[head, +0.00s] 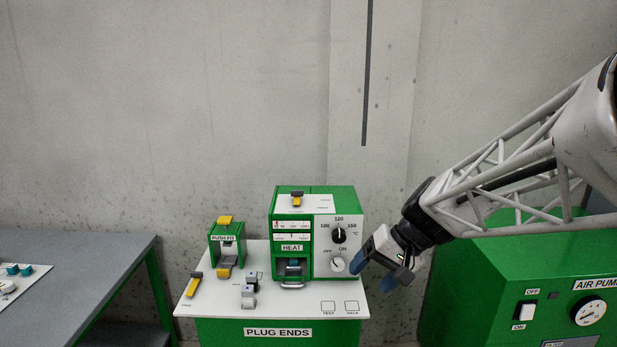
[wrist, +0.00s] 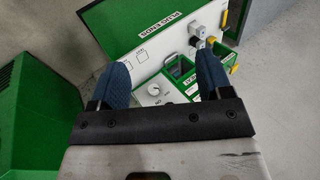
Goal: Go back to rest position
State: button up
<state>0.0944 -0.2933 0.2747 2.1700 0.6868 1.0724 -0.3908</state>
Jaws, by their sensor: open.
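My gripper (head: 375,272) is at the right of the green HEAT unit (head: 292,215) in the head view, in front of the right-hand green machine. The gripper appears close to the unit's OFF/ON knob (head: 337,264), but I cannot tell the exact gap. That knob also shows between the fingers in the wrist view (wrist: 154,89). No blue cable is plainly visible.
The PLUG ENDS table (head: 215,305) carries a green PUSH FIT press (head: 227,245) and small grey blocks (head: 249,290). A green AIR PUMP machine (head: 480,280) stands at right. A grey table (head: 70,275) is at left. The wall above is clear.

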jog(key=s+d+h, duration=0.2)
jog(key=s+h, duration=0.1)
jog(key=s, duration=0.7)
jog(key=s+d+t+h, duration=0.1)
jog(key=s+d+h, duration=0.2)
jog(key=s, duration=0.8)
jog(key=shift+d+n+t+h, duration=0.25)
jog(key=shift+n+t+h, duration=0.05)
jog(key=shift+h, duration=0.2)
jog(key=shift+r, duration=0.1)
dwell(0.5)
